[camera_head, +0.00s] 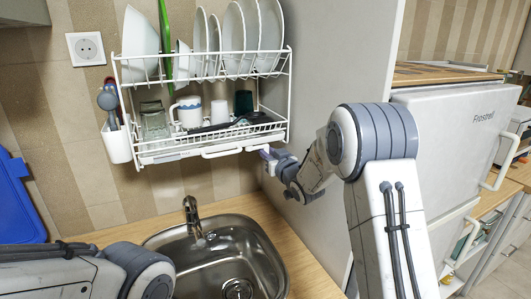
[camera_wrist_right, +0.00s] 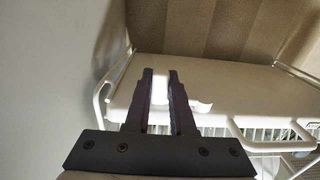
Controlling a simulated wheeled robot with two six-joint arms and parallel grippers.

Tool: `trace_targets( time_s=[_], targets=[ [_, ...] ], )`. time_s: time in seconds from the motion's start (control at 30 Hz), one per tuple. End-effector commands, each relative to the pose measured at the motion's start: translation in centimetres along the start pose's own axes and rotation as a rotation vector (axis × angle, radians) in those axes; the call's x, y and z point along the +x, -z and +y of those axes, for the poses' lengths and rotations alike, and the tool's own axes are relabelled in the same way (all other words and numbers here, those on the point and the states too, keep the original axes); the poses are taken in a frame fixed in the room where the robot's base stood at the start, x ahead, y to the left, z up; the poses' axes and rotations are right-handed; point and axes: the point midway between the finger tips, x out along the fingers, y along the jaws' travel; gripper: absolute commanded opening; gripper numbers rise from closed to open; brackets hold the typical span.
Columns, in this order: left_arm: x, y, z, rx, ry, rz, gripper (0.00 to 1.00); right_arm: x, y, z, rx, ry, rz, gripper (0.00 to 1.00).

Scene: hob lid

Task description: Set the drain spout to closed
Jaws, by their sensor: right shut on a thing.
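The white drain spout (camera_wrist_right: 161,88) shows between the dark fingers of my right gripper (camera_wrist_right: 161,98) in the right wrist view. In the head view my right gripper (camera_head: 268,153) is at the lower right front corner of the white dish rack (camera_head: 222,150), shut on the spout. The fingers hide most of the spout there, so its exact setting is hard to tell. My left gripper is out of view; only part of the left arm shows at the lower left.
The rack hangs on the tiled wall with plates, cups and glasses. A steel sink (camera_head: 225,250) with a tap (camera_head: 192,215) lies below. A grey panel (camera_head: 320,60) stands close on the right. A blue board (camera_head: 18,205) leans at the left.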

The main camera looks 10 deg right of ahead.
Motion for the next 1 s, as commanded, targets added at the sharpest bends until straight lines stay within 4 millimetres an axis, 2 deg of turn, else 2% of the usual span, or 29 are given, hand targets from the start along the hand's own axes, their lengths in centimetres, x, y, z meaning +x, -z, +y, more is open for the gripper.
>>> trace_targets(
  time_s=[0.1, 0.13, 0.2, 0.57, 0.67, 1.0],
  targets=[
    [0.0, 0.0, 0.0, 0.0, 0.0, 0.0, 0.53, 0.0, 0.1, 0.0, 0.0, -0.001, 0.004, 0.0],
    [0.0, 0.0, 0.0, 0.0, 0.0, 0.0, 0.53, 0.0, 0.2, 0.0, 0.0, -0.001, 0.004, 0.3],
    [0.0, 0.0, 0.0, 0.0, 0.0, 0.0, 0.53, 0.0, 0.1, 0.0, 0.0, -0.001, 0.004, 0.53],
    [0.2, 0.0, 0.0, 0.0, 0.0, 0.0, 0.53, -0.3, 0.0, 0.0, 0.0, -0.001, 0.002, 0.53],
    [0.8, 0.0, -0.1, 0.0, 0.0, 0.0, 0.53, -1.4, -0.1, 0.0, -0.001, -0.002, 0.004, 0.53],
    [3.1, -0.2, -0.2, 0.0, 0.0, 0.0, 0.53, -8.0, -0.1, 0.1, -0.001, -0.003, 0.004, 0.53]
  ],
)
